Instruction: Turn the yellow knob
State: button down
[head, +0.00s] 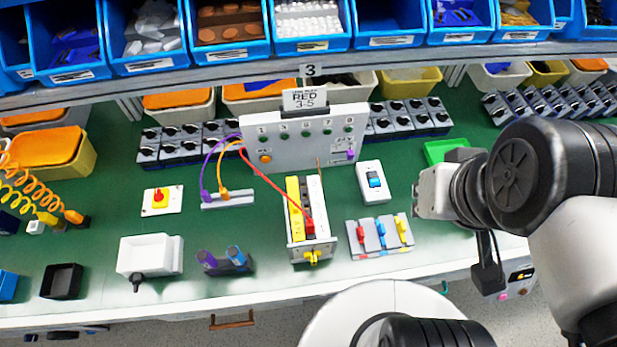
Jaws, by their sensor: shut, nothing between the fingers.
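A small yellow knob (313,257) sits low on the front face of a narrow upright box (308,190) at the middle of the bench. The box has a yellow strip on its left side, and a red plug with a red lead sits on its front part. My gripper (418,200) is at the right, past the panel with small coloured levers, well apart from the knob. It is shut and empty; its fingers are small and hard to make out. Nothing covers the knob.
A panel with red, blue and yellow levers (381,237) lies right of the box. Blue-violet cylinders (222,258) in a dark holder and a white tray (150,257) stand left. A grey socket panel (302,138) stands behind. Purple and orange leads arch behind, left of the box.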

aim_at(312, 256)
jog(key=k+j+u, duration=0.1)
jog(key=u, duration=0.15)
jog(key=j+u, duration=0.2)
jog(key=j, duration=0.15)
jog(key=k, duration=0.4)
jog(key=l, duration=0.5)
jog(key=k+l+u, duration=0.1)
jog(key=l, duration=0.4)
jog(key=k+l, duration=0.1)
jog(key=l, duration=0.45)
jog(key=i+u, duration=0.05)
